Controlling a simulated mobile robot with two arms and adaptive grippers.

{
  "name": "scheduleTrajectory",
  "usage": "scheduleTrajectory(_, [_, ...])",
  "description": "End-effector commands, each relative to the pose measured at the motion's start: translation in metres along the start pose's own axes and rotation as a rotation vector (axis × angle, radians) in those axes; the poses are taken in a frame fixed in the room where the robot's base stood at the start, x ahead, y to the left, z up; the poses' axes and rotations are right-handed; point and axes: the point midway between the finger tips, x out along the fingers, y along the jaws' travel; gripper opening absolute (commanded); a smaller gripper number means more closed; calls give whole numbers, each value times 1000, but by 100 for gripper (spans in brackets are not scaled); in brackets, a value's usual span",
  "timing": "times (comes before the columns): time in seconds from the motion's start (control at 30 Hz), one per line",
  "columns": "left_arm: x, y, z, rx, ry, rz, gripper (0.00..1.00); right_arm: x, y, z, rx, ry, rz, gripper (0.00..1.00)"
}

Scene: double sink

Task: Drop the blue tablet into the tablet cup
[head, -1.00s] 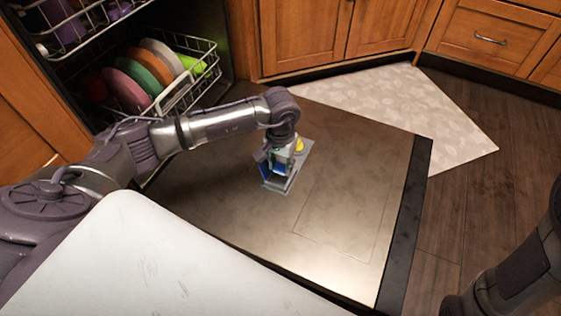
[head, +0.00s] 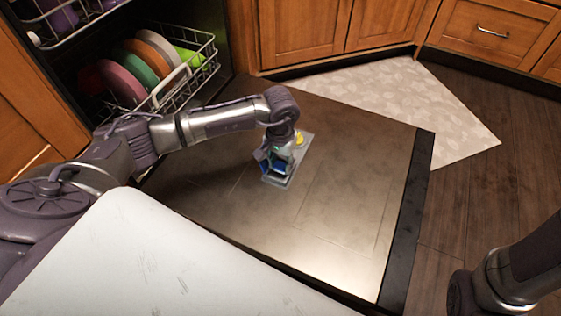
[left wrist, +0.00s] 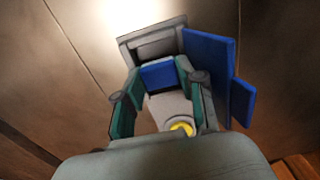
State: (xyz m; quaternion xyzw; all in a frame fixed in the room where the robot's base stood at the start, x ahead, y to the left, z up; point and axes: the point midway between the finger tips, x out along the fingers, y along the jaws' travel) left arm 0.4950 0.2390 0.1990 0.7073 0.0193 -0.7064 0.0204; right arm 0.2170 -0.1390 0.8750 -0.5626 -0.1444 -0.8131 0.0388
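My left gripper (head: 275,165) is low over the dispenser plate (head: 305,150) on the lowered dishwasher door. In the left wrist view its two teal-padded fingers (left wrist: 156,88) stand apart, on either side of the blue tablet (left wrist: 158,75). A thin gap shows at the tablet's left; I cannot tell whether its right side touches a finger. The tablet is at the grey tablet cup, whose walls and floor are partly hidden. A flat blue panel (left wrist: 209,62), perhaps the lid, stands beside the right finger. My right gripper is out of view.
The dishwasher door (head: 340,215) lies open and is otherwise clear. Its lower rack (head: 185,88) holds several plates. A round yellow part (head: 299,138) sits on the dispenser plate. A pale mat (head: 400,110) and wooden cabinets lie beyond the door.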

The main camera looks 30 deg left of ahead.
Motion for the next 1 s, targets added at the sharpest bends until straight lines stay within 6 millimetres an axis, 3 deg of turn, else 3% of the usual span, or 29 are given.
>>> scheduleTrajectory(0.03, [1, -3, 1, -3, -3, -6, 50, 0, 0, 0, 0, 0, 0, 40])
scheduleTrajectory(0.13, [1, -3, 1, -3, -3, -7, 67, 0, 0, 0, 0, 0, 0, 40])
scheduleTrajectory(0.17, [1, -3, 1, -3, -3, -7, 68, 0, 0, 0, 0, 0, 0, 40])
scheduleTrajectory(0.7, [-2, -7, -1, -9, -2, -15, 68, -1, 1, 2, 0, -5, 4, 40])
scheduleTrajectory(0.83, [-15, -6, -2, -9, 1, -13, 68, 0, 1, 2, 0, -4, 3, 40])
scheduleTrajectory(1.0, [-50, -5, -3, -6, 5, -10, 68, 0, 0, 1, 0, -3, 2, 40])
